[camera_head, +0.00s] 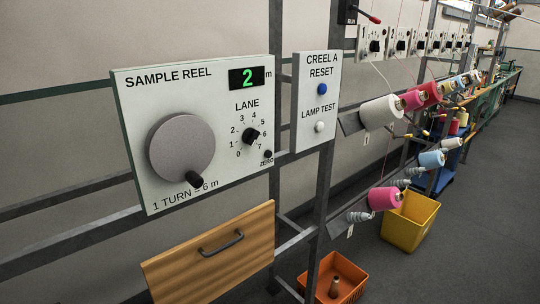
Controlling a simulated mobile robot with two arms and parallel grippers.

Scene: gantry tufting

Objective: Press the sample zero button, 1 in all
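The sample reel panel (215,105) is a white board at the left, mounted on a grey metal frame. Its small dark zero button (267,154) sits at the lower right, above the label ZERO. The green display (247,77) reads 2 m. A large grey crank disc (181,147) with a dark handle (195,179) is on the panel's left half. Neither of my grippers shows in the head view.
A second panel (315,98) holds a blue reset button (322,89) and a white lamp test button (319,126). A wooden drawer (210,256) is below. Yarn cones (380,112) line a rack at right. An orange bin (349,281) and a yellow bin (409,221) stand on open floor.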

